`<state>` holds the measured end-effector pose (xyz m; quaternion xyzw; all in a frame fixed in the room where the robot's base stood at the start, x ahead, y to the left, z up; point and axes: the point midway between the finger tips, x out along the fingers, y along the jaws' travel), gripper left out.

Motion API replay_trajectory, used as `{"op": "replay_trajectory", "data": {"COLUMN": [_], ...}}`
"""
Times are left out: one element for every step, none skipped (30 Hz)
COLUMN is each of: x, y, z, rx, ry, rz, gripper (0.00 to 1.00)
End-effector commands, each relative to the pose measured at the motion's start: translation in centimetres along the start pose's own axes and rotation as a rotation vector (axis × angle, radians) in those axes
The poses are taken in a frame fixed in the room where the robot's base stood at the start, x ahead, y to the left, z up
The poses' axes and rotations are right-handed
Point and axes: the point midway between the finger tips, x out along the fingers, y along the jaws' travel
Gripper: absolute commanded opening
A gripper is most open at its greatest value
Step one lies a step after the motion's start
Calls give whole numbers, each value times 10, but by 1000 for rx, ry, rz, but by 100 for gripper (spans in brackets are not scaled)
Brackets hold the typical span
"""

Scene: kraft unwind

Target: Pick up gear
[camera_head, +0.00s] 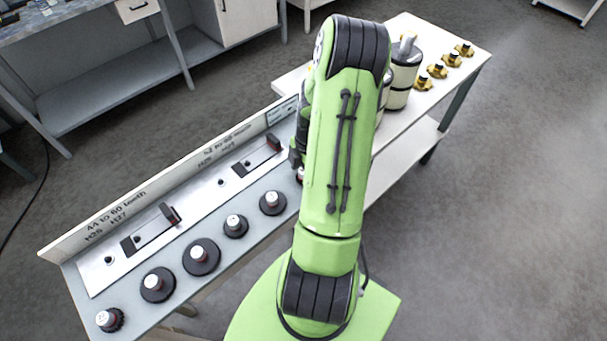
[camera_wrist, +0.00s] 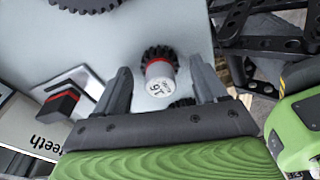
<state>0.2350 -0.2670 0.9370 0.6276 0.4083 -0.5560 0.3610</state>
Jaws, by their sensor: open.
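In the wrist view a small black gear (camera_wrist: 158,54) has an upright knob with a white cap and a red band. The cap carries a printed number. My gripper (camera_wrist: 163,82) is open, with one finger on each side of this knob and visible gaps between. In the head view, more black gears with white-capped knobs stand in a row on the bench, including a large one (camera_head: 201,256) and a smaller one (camera_head: 272,202). My arm hides the gripper there.
A metal plate with black latch-like blocks (camera_head: 170,214) and a labelled upright board (camera_head: 120,206) run behind the gears. White-and-black cylinders (camera_head: 404,72) and several yellow pieces (camera_head: 437,71) stand at the far end. In the wrist view a red-and-black block (camera_wrist: 57,107) is at left.

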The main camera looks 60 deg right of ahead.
Motion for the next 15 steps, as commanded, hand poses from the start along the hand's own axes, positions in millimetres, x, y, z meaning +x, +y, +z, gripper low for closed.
{"op": "replay_trajectory", "data": {"x": [-1, -1, -1, -1, -1, -1, -1, -1, -1, -1, -1, -1, -1, -1, -1], "y": [0, 0, 0, 0, 0, 0, 0, 0, 0, 0, 0, 0, 0, 0, 0], "z": [0, 0, 0, 0, 0, 0, 0, 0, 0, 0, 0, 0, 0, 0, 0], "rx": [0, 0, 0, 0, 0, 0, 0, 0, 0, 0, 0, 0, 0, 0, 0], "ry": [-1, -1, 0, 0, 0, 0, 0, 0, 0, 0, 0, 0, 0, 0, 0], "rz": [0, 0, 0, 0, 0, 0, 0, 0, 0, 0, 0, 0, 0, 0, 0], "gripper": [71, 71, 70, 65, 61, 55, 50, 45, 39, 35, 30, 24, 19, 15, 9]}}
